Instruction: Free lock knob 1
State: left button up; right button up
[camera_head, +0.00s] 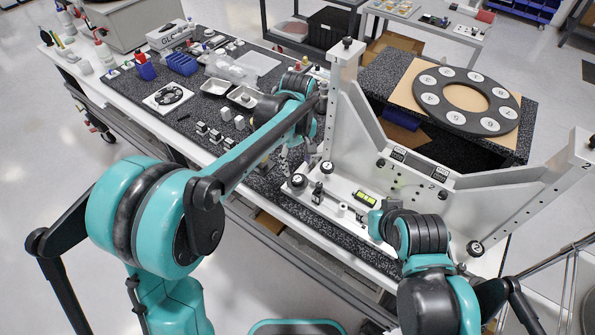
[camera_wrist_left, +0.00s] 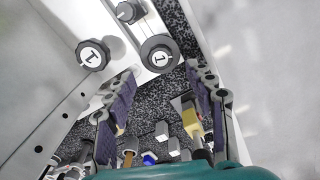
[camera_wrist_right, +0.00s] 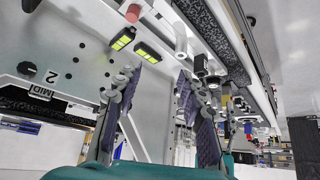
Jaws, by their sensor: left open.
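Two black knobs with white faces marked 1 show in the head view: one low on the base rail (camera_head: 298,181), one on the upright frame (camera_head: 327,167). The left wrist view shows both, the frame knob (camera_wrist_left: 92,55) and the rail knob (camera_wrist_left: 159,53). I cannot tell which is the lock knob. My left gripper (camera_wrist_left: 165,85) is open and empty, its fingers pointing towards the knobs, apart from both. My right gripper (camera_wrist_right: 160,85) is open and empty near the fixture's yellow-green displays (camera_wrist_right: 122,38); its fingers are hidden in the head view.
The grey mirror fixture (camera_head: 440,185) fills the middle right. A knob marked 2 (camera_head: 475,248) sits at its right end. Behind stands a dark ring with numbered white discs (camera_head: 428,98). Trays, blue bins (camera_head: 182,64) and small blocks crowd the bench on the left.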

aim_at(297, 178)
pick_arm(q)
notch_tip(297, 178, up, 6)
jog(key=shift+f, duration=0.1)
dwell(0.5)
